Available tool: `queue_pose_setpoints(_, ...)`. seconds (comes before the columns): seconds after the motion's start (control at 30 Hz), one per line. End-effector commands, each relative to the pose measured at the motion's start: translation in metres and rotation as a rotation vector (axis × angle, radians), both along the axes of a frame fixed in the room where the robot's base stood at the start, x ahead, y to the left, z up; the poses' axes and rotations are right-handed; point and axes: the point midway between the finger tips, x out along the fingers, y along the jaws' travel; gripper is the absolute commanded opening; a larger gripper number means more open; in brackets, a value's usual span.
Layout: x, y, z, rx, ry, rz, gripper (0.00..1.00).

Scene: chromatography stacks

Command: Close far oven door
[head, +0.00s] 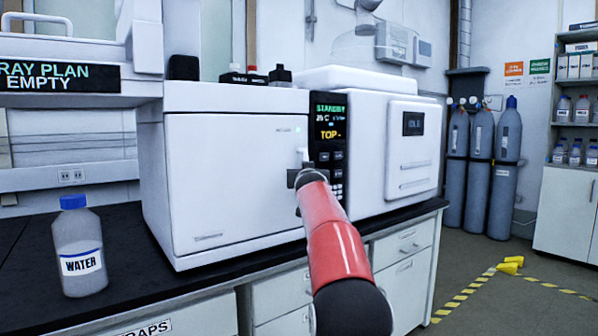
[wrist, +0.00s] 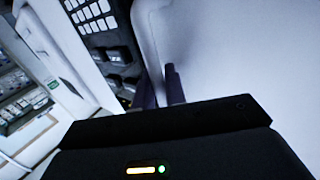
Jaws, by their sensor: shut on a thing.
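The oven is a white box on the black bench, with a plain white door (head: 235,185) on its front and a control panel (head: 328,135) reading "STANDBY" and "TOP" at the door's right. The door looks flush or nearly flush with the body; I cannot tell whether a thin gap is left. A small white upright handle (head: 303,155) stands at the door's right edge. My gripper (head: 304,174) is at this handle and shut on it. In the wrist view, my dark fingers (wrist: 173,85) stand against the white door (wrist: 235,60), and what lies between them is mostly hidden.
A water bottle (head: 78,250) with a blue cap stands on the bench at left. A second white unit (head: 408,150) stands right of the oven. Gas cylinders (head: 480,160) stand by the back wall. Yellow-striped tape (head: 465,290) marks the open floor at right.

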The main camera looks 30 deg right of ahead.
Motion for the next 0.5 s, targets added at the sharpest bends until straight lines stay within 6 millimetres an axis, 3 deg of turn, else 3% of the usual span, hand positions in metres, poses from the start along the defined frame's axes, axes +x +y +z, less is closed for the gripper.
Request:
queue_pose_setpoints(0.4,0.0013,0.0003,0.004,-0.002,-0.01,0.003,0.0)
queue_pose_setpoints(0.43,0.0013,0.0003,0.0042,-0.002,-0.011,0.003,0.14)
queue_pose_setpoints(0.5,0.0013,0.0003,0.004,-0.002,-0.01,0.003,0.23)
